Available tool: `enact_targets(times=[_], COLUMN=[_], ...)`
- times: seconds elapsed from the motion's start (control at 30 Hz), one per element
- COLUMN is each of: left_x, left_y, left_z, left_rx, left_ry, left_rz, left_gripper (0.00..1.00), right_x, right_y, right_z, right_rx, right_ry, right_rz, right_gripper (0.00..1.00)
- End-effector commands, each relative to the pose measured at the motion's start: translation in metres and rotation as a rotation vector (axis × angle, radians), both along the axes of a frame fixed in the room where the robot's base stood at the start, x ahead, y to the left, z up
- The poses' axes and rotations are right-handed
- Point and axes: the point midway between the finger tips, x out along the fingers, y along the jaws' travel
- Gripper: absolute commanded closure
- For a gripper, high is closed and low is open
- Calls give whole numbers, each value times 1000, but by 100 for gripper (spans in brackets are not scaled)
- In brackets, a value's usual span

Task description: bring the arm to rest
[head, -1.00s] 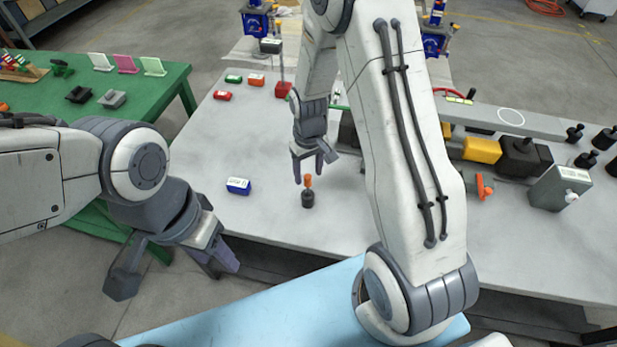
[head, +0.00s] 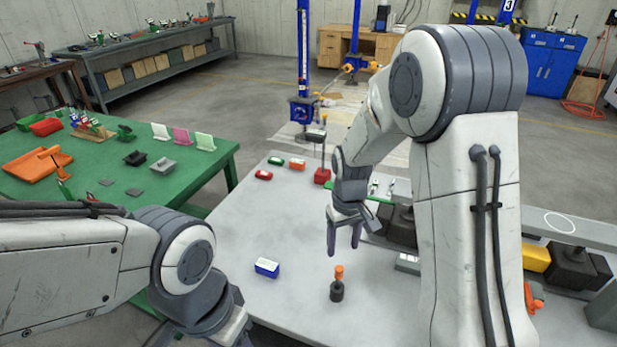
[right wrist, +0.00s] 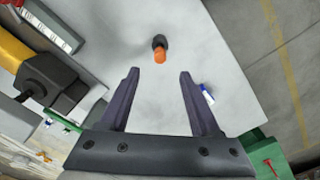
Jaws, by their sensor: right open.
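My right gripper (head: 344,246) is open and empty, in the air above the grey table (head: 255,310). A small black screw jack (head: 337,291) with an orange top stands upright on the table, below and apart from the fingers. In the right wrist view the jack (right wrist: 159,46) shows beyond the open fingertips (right wrist: 160,72), with nothing between the fingers. My left gripper (head: 235,328) is at the bottom edge of the head view, mostly cut off, so its jaws cannot be judged.
A blue and white block (head: 267,268) lies left of the jack. Red, green and orange blocks (head: 297,164) lie at the table's back left. A yellow block (head: 536,258) and dark fixtures stand at the right. A green table (head: 100,200) with trays is at the left.

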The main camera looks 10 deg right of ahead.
Motion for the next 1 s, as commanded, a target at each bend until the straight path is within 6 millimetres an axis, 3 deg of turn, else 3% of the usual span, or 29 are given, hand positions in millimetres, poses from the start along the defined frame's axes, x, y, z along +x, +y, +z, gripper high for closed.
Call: enact_targets(times=[0.13, 0.23, 0.4, 0.5, 0.6, 0.7, 0.8, 1.0], left_x=[0, 0, 0, 0, 0, 0, 0, 0], left_y=[0, 0, 0, 0, 0, 0, 0, 0], left_z=[0, 0, 0, 0, 0, 0, 0, 0], left_rx=[0, 0, 0, 0, 0, 0, 0, 0], left_ry=[0, 0, 0, 0, 0, 0, 0, 0], left_rz=[0, 0, 0, 0, 0, 0, 0, 0], left_gripper=[50, 50, 50, 50, 50, 50, 50, 50], right_x=[-8, -31, -109, -158, -197, -221, -232, -233], right_y=[16, 50, 114, 133, 141, 142, 142, 141], right_z=[10, 32, 73, 86, 93, 96, 97, 96], right_rx=[3, 12, 41, 59, 74, 83, 88, 88], right_ry=[-6, -16, -27, -26, -24, -20, -17, -16], right_rz=[28, 93, 256, 344, 413, 457, 476, 477], right_gripper=[36, 36, 36, 36, 36, 36, 36, 36])
